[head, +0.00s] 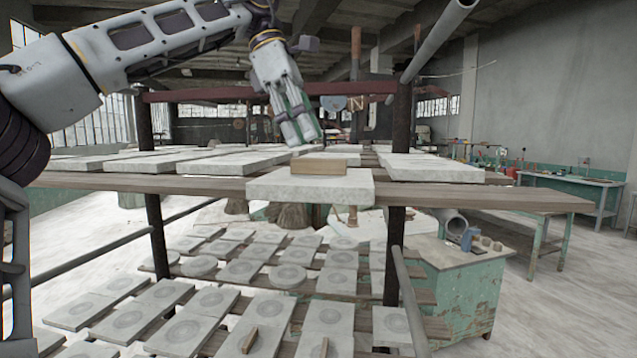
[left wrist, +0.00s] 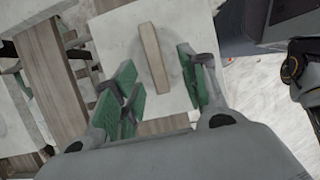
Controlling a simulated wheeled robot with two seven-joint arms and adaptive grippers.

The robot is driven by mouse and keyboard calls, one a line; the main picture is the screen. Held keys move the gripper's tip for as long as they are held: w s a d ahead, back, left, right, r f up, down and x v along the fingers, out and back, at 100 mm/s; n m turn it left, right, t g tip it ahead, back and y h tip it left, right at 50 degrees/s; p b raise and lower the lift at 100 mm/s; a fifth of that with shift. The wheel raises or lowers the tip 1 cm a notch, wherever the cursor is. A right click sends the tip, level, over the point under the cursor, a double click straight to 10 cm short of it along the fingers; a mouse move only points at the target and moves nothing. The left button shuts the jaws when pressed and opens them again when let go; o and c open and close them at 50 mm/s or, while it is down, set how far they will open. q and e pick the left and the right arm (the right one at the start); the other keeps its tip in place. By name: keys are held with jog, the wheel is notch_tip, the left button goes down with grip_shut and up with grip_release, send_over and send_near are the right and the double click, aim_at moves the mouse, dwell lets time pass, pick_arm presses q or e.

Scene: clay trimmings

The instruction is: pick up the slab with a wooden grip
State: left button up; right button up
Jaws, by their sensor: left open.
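The grey slab (head: 310,188) lies on the upper shelf and juts past its front edge. A light wooden grip (head: 318,167) is on its top. My left gripper (head: 305,132) is above and slightly behind the grip, pointing down, and looks clear of it. In the left wrist view, the slab (left wrist: 118,45) lies below the gripper, and the grip (left wrist: 153,62) shows between the spread green-padded fingers (left wrist: 160,82). The jaws are open and empty. My right gripper is not in view.
Other grey slabs (head: 432,168) lie on both sides along the upper plank (head: 490,197). Upright posts (head: 403,110) stand behind. Lower shelves hold several slabs (head: 210,300), two with wooden strips. A green cabinet (head: 465,300) stands at right.

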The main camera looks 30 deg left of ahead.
aim_at(318, 174)
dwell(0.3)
pick_arm(q)
jog(key=shift+w+p+x, duration=0.2)
jog(key=shift+x, duration=0.7)
jog(key=shift+w+p+x, duration=0.15)
jog(key=shift+x, duration=0.75)
jog(key=shift+w+d+f, duration=0.1)
jog(key=shift+d+f, duration=0.15)
jog(key=shift+f, duration=0.4)
jog(key=shift+f, duration=0.1)
jog(key=shift+c, duration=0.4)
grip_shut()
